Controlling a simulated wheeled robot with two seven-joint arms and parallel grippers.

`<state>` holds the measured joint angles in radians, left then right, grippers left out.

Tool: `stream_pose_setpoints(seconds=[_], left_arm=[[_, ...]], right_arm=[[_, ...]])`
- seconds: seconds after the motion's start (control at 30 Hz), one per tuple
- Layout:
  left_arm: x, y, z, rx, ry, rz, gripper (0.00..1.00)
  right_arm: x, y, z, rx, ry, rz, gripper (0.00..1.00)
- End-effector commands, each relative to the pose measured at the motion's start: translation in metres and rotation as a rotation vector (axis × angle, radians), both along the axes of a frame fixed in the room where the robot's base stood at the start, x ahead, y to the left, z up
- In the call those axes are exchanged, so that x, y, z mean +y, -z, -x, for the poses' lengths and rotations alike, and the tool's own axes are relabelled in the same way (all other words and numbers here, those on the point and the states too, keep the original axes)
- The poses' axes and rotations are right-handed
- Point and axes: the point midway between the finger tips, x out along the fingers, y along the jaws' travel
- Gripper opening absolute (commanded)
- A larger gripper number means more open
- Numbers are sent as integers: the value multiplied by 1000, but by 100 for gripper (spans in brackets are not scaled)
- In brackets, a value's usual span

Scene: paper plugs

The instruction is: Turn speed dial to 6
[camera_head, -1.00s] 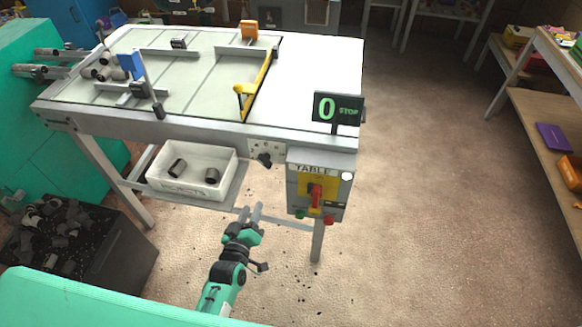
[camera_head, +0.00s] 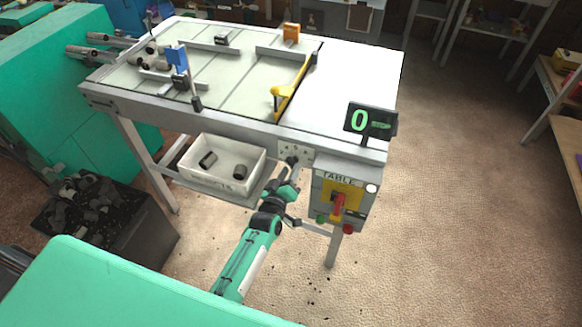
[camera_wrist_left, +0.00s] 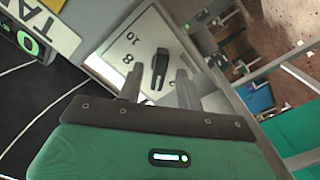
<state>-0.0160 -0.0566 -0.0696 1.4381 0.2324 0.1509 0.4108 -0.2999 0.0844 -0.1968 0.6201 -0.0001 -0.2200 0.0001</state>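The speed dial's pale plate (camera_head: 300,149) is on the table's front edge, mostly behind my left gripper. In the left wrist view its black knob (camera_wrist_left: 159,68) stands on the pale plate (camera_wrist_left: 133,52), with the marks 8 and 10 readable. My left gripper (camera_head: 291,175) is just in front of the dial. In the wrist view the left gripper (camera_wrist_left: 158,82) is open, with one finger on each side of the knob; I cannot tell whether they touch it. The display (camera_head: 371,122) shows a green 0. My right gripper is not in view.
Right of the dial is a TABLE switch box (camera_head: 338,200) with a red handle (camera_head: 339,205). A white bin (camera_head: 218,168) with dark plugs sits below the table (camera_head: 362,65). A dark crate (camera_head: 135,235) stands at left. The floor at right is clear.

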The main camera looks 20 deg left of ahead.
Motion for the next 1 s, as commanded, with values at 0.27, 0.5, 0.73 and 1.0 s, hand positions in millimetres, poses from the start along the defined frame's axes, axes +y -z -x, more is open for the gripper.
stream_pose_setpoints(seconds=[0.27, 0.5, 0.73, 1.0], left_arm=[[-1, 0, -17, 0, 0, 0, 36], [-1, 0, -17, 0, 0, 0, 36], [-1, 0, -17, 0, 0, 0, 0], [-1, 0, -17, -1, 0, -31, 0]], right_arm=[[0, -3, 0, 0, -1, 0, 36], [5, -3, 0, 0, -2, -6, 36], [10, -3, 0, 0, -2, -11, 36], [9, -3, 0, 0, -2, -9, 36]])
